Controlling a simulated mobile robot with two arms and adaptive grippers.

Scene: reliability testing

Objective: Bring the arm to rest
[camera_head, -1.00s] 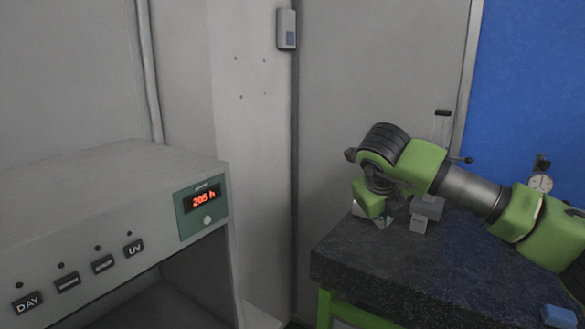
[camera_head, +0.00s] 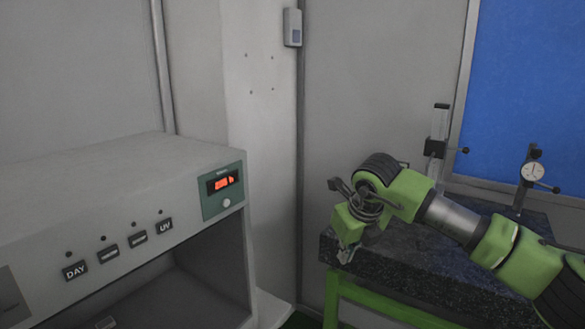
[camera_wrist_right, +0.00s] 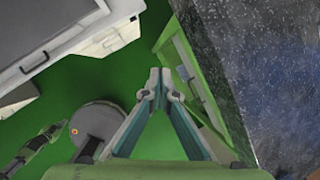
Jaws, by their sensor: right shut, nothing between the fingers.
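My right arm comes in from the right in the head view, over the dark granite table. My right gripper (camera_head: 346,253) hangs at the left edge of that table, pointing down. In the right wrist view its two fingers (camera_wrist_right: 157,82) meet at the tips, shut with nothing between them. Below the fingers is green floor, with the granite edge to the right. My left gripper is not in the head view.
A light cabinet (camera_head: 110,200) with a red display and several labelled buttons stands at left. The granite table (camera_head: 440,262) has a green frame (camera_head: 375,298). A dial gauge stand (camera_head: 531,172) and a height gauge (camera_head: 437,145) stand at its back.

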